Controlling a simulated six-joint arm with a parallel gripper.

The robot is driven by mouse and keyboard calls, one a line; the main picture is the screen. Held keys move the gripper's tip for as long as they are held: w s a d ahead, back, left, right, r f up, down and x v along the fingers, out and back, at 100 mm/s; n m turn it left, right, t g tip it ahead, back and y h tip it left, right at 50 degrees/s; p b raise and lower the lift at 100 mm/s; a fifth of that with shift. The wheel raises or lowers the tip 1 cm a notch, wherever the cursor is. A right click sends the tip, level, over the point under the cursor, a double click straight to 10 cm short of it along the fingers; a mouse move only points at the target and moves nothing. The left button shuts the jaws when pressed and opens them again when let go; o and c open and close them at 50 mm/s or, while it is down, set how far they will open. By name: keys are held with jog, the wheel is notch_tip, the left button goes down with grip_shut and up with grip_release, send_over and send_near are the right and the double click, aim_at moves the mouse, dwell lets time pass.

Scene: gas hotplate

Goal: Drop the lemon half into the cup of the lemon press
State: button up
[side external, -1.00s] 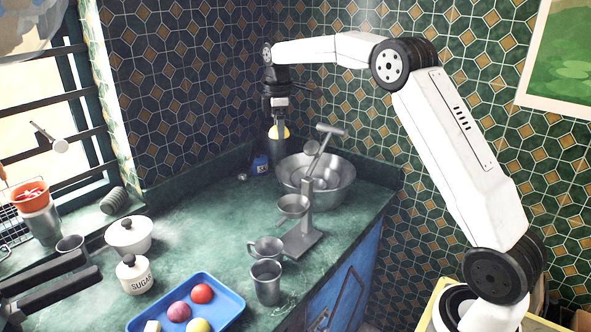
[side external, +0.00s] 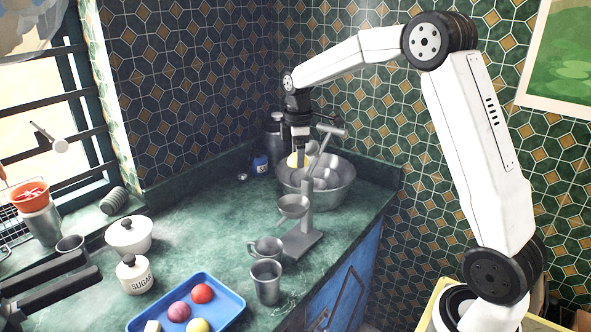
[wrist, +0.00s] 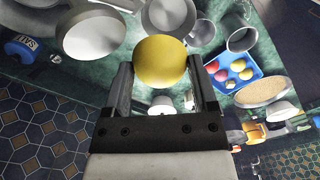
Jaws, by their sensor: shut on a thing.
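The yellow lemon half (side external: 299,160) is held between the fingers of my gripper (side external: 297,155). In the wrist view the lemon half (wrist: 161,62) sits between the two dark fingertips, its rounded side toward the camera. The grey metal lemon press (side external: 309,210) stands on the counter with its cup (side external: 293,207) on the left of the post and its lever head up at the top. My gripper is behind and above the cup, near the press lever and apart from the cup. In the side view the lemon half overlaps the large metal bowl.
The large metal bowl (side external: 342,188) stands behind the press. A metal mug (side external: 264,249) and a metal cup (side external: 267,282) stand in front of it. A blue tray (side external: 229,300) with several balls lies in front left.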

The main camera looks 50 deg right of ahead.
jog(key=shift+f, duration=0.4)
jog(key=shift+f, duration=0.1)
jog(key=shift+f, duration=2.9)
jog(key=o, duration=1.1)
jog(key=shift+r, duration=0.1)
jog(key=shift+r, duration=3.85)
